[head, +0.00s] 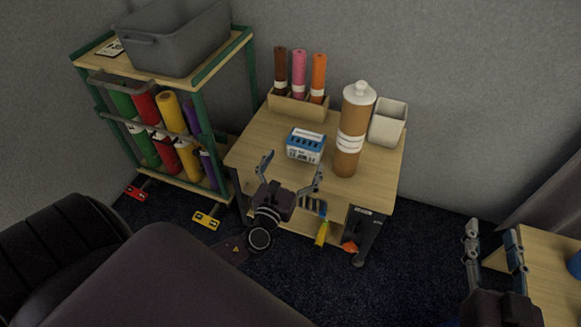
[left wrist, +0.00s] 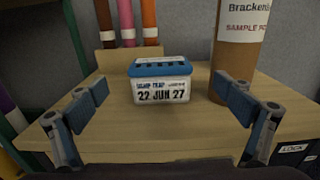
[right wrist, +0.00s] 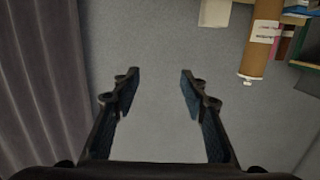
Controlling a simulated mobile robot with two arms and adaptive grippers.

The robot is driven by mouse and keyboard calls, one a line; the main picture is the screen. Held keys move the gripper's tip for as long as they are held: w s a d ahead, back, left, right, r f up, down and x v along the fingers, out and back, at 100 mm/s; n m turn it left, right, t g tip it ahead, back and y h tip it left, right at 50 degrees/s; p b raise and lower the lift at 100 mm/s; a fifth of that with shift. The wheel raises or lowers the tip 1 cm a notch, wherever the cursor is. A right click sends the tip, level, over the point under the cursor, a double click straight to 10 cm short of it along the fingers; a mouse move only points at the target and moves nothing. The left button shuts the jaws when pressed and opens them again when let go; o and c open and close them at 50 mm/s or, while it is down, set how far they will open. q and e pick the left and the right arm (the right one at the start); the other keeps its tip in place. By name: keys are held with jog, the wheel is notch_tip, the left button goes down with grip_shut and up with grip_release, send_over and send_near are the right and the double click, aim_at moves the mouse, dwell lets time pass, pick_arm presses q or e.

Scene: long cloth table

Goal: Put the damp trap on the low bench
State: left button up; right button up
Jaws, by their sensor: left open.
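The damp trap (head: 305,145) is a small white tub with a blue slotted lid, upright on a wooden-topped wheeled unit (head: 260,140). In the left wrist view the damp trap (left wrist: 160,82) faces me, its label reading 22 JUN 27. My left gripper (head: 291,171) is open at the unit's front edge; the trap is ahead of and between its fingers, apart from them. My right gripper (head: 492,236) is open and empty at the lower right; it also shows in the right wrist view (right wrist: 157,76). I cannot tell which surface is the low bench.
A tall brown bottle (head: 350,140) stands just right of the trap, with a white bin (head: 388,122) behind. A wooden holder (head: 298,107) with coloured tubes is at the back. A green-framed rack (head: 198,105) is left. Another wooden surface (head: 550,285) is at lower right.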

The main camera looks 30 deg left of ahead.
pick_arm(q)
jog(key=s+d+r+n+g+h, duration=0.1)
jog(key=s+d+n+g, duration=0.2)
jog(key=n, duration=0.6)
jog(key=s+d+r+n+h, duration=0.1)
jog(key=s+d+n, duration=0.2)
jog(key=d+n, duration=0.45)
jog(key=s+d+r+n+h, duration=0.2)
jog(key=d+r+n+h, duration=0.3)
jog(key=d+r+n, duration=0.3)
notch_tip(320, 180, up, 4)
jog(key=n, duration=0.6)
jog(key=shift+t+h, duration=0.3)
jog(key=shift+t, duration=0.1)
pick_arm(e)
jog(key=shift+s+d+f+g, duration=0.15)
jog(key=shift+f+g, duration=0.1)
jog(key=shift+f, duration=0.3)
jog(key=shift+s+d+f+g, duration=0.1)
jog(key=shift+f+g, duration=0.15)
jog(key=shift+f, duration=0.25)
pick_arm(q)
jog(key=shift+d+f, duration=0.1)
pick_arm(e)
jog(key=shift+a, duration=0.1)
